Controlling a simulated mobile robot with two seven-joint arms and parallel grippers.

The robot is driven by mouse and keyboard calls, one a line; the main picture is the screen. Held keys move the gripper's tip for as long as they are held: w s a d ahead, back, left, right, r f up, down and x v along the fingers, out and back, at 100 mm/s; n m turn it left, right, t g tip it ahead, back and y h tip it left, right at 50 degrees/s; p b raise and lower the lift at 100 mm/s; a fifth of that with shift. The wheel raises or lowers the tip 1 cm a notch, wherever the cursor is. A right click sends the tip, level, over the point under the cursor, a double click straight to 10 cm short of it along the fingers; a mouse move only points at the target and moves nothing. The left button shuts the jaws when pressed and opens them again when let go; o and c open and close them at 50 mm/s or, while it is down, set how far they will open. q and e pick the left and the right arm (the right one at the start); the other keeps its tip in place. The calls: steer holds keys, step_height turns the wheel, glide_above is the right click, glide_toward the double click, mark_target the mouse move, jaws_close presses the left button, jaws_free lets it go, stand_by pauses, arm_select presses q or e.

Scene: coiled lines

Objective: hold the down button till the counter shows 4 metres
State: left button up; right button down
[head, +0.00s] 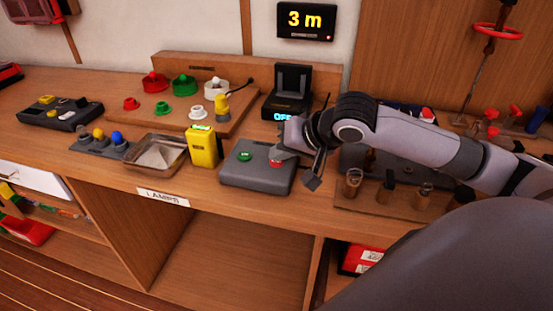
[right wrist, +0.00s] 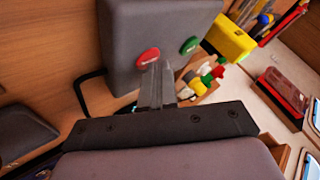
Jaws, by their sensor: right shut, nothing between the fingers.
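The counter (head: 306,21) on the wall reads "3 m" in yellow. The grey button box (head: 258,179) lies on the bench, with a green button (head: 245,156) at its left and a red button (head: 276,163) at its right. Their lettering is too small to read. My right gripper (head: 279,156) is shut and empty, with its fingertips at the red button. In the right wrist view the fingertips (right wrist: 158,68) overlap the edge of the red button (right wrist: 148,56); I cannot tell whether it is pressed in. The green button (right wrist: 189,45) is clear of them. My left gripper is out of view.
A yellow device (head: 203,148) stands just left of the button box. A black unit (head: 291,88) with a lit "OFF" display stands behind it. A wooden tray (head: 380,200) with several corked bottles lies to the right. A metal tray (head: 155,154) lies farther left.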

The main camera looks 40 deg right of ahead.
mark_target(281, 163)
stand_by(0.8)
steer(key=shift+r+p, duration=0.85)
steer(key=shift+p, duration=0.4)
step_height(281, 163, up, 5)
steer(key=p, duration=0.5)
stand_by(1.0)
